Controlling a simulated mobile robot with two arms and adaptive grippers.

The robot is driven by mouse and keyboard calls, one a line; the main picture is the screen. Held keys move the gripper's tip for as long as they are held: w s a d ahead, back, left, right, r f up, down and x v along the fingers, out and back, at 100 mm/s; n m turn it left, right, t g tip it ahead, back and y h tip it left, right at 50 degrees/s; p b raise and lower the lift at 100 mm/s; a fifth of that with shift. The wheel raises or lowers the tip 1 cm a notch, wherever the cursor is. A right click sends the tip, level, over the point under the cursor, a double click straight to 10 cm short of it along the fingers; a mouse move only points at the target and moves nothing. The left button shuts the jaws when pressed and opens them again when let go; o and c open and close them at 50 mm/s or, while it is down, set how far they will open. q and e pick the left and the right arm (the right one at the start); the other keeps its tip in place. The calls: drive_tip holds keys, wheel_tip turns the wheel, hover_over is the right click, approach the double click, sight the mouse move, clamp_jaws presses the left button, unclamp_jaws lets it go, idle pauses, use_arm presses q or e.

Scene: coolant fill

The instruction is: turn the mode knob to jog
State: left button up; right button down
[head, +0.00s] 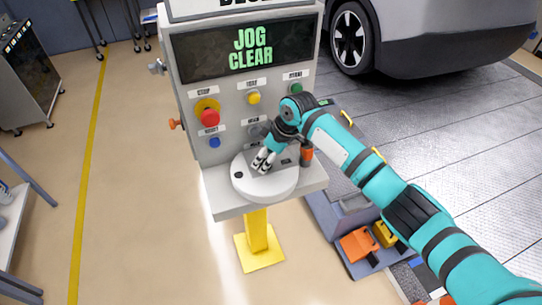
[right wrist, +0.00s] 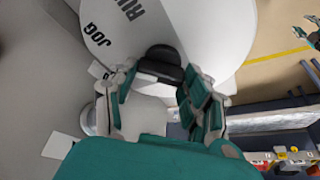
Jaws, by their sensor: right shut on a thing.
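The control stand's screen (head: 245,48) reads "JOG CLEAR" in green. A round white dial plate (head: 263,192) sits on the ledge below the buttons. In the right wrist view the plate (right wrist: 210,25) carries the words "JOG" and "RUN". The black mode knob (right wrist: 163,56) shows there between the fingers of my right gripper (right wrist: 158,82). In the head view my right gripper (head: 263,163) reaches down over the plate and hides most of the knob. It is shut on the knob.
Close above the gripper are a red stop button (head: 209,117), a yellow button (head: 253,97), a green button (head: 296,88) and a blue button (head: 214,142). An orange part (head: 306,152) stands right of the plate. A grey car (head: 430,40) is behind.

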drive_tip(key=c, duration=0.6)
unclamp_jaws()
drive_tip(key=shift+o, duration=0.2)
drive_tip(key=v, duration=1.2)
